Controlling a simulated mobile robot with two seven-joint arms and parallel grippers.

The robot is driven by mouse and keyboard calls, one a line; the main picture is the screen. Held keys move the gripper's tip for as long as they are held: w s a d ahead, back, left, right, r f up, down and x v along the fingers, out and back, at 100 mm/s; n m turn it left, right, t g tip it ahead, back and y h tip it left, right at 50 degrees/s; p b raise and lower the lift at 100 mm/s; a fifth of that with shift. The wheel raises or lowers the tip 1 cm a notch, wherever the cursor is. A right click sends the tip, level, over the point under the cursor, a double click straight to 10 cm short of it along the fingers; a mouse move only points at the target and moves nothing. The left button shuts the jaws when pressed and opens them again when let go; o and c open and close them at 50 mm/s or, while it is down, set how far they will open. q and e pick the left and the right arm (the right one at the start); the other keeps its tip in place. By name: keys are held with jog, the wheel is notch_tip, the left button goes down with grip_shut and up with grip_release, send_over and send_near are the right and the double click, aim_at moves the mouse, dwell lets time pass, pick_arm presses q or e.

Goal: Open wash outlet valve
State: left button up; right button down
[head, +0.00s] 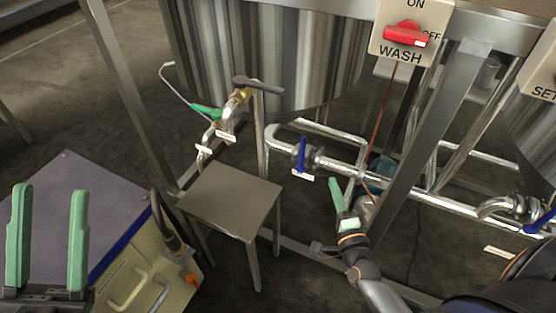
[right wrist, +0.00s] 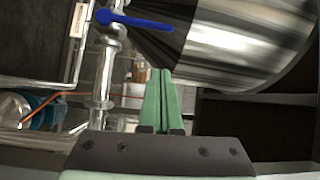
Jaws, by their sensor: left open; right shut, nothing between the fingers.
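A blue-handled valve (head: 302,153) sits on the steel pipe below the large tank (head: 265,60) by the WASH switch. Its lever stands across the pipe, and a small white tag hangs by it, too small to read. In the right wrist view the blue lever (right wrist: 135,20) lies across the pipe at the upper left. My right gripper (head: 336,190) is shut and empty, below and to the right of this valve in the head view, apart from it. The shut fingers also show in the right wrist view (right wrist: 160,85). My left gripper (head: 47,235) is open and empty at lower left.
The WASH switch box (head: 385,45) has a red knob (head: 408,34). A small metal table (head: 235,200) stands below. A slanting steel leg (head: 430,140) is right of my right gripper.

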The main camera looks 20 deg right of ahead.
notch_tip(320, 180, down, 2)
jog(key=m, duration=0.1)
jog(key=b, duration=0.3)
send_near(302, 153)
jog(key=w+d+r, duration=0.1)
jog(key=w+d, duration=0.2)
jog(key=d, duration=0.2)
pick_arm(q)
jog(key=f, duration=0.3)
jog(key=shift+a+f+y, duration=0.25)
jog(key=shift+a+y, duration=0.05)
pick_arm(e)
jog(key=w, duration=0.1)
jog(key=w+a, duration=0.1)
jog(key=w, duration=0.1)
jog(key=shift+w+a+r+g, duration=0.2)
jog(key=shift+a+g, duration=0.1)
jog(key=shift+a, duration=0.1)
pick_arm(q)
jog(key=shift+s+r+n, duration=0.1)
jog(key=shift+r+n, duration=0.05)
jog(key=shift+n, duration=0.15)
